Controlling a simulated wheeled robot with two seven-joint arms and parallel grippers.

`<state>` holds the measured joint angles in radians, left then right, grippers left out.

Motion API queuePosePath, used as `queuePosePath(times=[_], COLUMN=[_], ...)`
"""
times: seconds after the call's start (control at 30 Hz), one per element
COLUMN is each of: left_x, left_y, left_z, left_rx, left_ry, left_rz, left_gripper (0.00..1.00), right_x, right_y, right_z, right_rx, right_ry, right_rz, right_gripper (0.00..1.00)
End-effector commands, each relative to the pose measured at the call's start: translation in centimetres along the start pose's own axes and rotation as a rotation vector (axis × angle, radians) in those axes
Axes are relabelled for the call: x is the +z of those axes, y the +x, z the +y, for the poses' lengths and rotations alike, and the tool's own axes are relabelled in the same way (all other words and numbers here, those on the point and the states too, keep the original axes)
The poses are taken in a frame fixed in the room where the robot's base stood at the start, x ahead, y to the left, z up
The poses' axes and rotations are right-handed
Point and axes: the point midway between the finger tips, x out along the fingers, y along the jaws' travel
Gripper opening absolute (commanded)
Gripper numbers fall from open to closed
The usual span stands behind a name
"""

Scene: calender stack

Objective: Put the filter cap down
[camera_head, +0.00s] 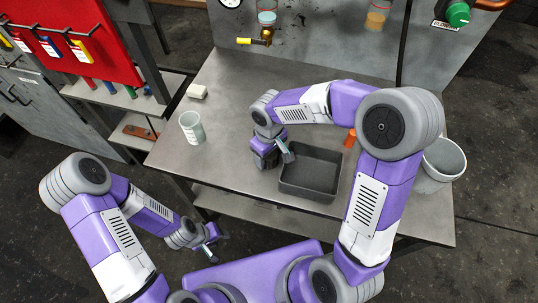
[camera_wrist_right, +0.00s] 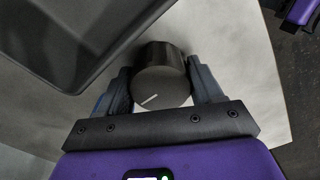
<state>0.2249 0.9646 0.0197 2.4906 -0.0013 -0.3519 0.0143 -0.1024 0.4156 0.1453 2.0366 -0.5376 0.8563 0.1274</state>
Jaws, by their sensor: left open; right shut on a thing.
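The filter cap is the dark, round cylinder (camera_wrist_right: 161,82) with a short white line on its face. In the right wrist view it sits between the two fingers of my right gripper (camera_wrist_right: 158,92), which is shut on it. In the head view my right gripper (camera_head: 268,158) points down over the workbench, just left of the dark tray. The cap cannot be made out there. I cannot tell whether the cap touches the bench top. My left gripper (camera_head: 211,243) is open and empty, low in front of the bench's front edge.
The open dark tray (camera_head: 310,193) is empty and close beside my right gripper. A beaker (camera_head: 191,128) and a white block (camera_head: 197,91) stand on the left of the bench (camera_head: 228,95). An orange object (camera_head: 349,138) and a grey bucket (camera_head: 441,164) are at the right.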

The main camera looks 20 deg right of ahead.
Motion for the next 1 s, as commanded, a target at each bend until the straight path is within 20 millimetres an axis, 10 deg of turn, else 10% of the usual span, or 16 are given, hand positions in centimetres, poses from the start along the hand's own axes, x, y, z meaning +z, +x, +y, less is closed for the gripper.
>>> queuePosePath(times=[0.27,0.3,0.43,0.77,1.0], left_x=[0.0,0.0,0.0,0.0,0.1], left_y=[0.3,0.2,0.1,-0.1,-1.6], left_z=[-0.1,-0.1,-0.1,0.0,0.6], left_rx=[0.0,0.0,0.0,0.0,0.0], left_ry=[0.0,0.0,0.0,0.0,0.0], left_rz=[0.0,0.0,0.0,0.0,0.0], left_gripper=[0.43,0.43,0.43,0.43,0.43], right_x=[0.0,0.0,0.0,0.0,-0.1], right_y=[0.3,0.2,0.2,-0.1,-4.1], right_z=[0.0,0.0,0.0,0.0,0.0], right_rx=[0.0,0.0,0.0,0.0,0.001], right_ry=[0.0,0.0,0.0,0.0,0.001], right_rz=[0.001,0.001,0.001,0.001,0.006], right_gripper=[0.34,0.71,0.91,0.91,0.91])
